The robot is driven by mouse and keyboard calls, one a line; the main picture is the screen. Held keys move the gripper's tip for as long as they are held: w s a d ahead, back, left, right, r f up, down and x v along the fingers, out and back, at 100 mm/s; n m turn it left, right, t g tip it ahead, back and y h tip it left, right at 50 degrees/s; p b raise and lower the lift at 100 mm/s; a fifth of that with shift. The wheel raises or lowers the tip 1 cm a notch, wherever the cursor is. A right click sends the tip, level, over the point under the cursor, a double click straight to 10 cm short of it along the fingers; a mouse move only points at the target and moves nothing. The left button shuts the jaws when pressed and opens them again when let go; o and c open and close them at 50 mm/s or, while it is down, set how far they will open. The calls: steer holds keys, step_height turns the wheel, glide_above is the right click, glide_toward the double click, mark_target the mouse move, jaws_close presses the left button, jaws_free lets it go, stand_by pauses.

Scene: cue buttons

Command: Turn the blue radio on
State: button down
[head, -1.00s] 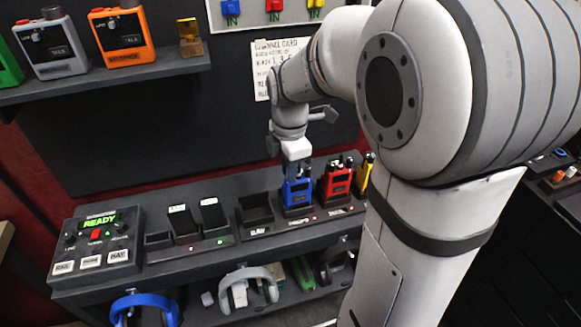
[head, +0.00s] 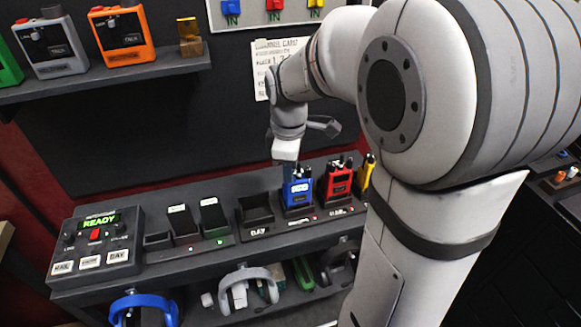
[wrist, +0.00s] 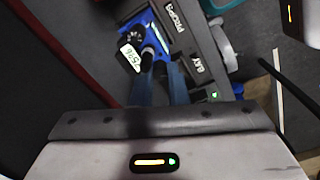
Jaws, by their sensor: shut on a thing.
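The blue radio (head: 298,194) stands upright in a dark charging holder on the console in the head view. It also shows in the wrist view (wrist: 176,47), with a black knob and a pale tag (wrist: 131,57) marked with digits by its top. My gripper (head: 291,172) points down at the radio's top. In the wrist view its two bluish fingers (wrist: 160,72) reach the radio's top and are shut on a small part there. I cannot tell whether that part is a knob or the antenna.
A red radio (head: 337,183) and a yellow radio (head: 367,172) stand close at the right. An empty holder (head: 256,210) is at the left. A control box (head: 97,240) showing READY sits further left. Headphones (head: 247,285) hang below. Other radios (head: 121,36) stand on the upper shelf.

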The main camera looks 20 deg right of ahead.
stand_by(0.4)
steer(key=c, duration=1.4)
jaws_free()
steer(key=shift+r, duration=0.1)
step_height(320, 180, up, 8)
steer(key=shift+s+f, duration=0.1)
steer(key=shift+f, duration=0.05)
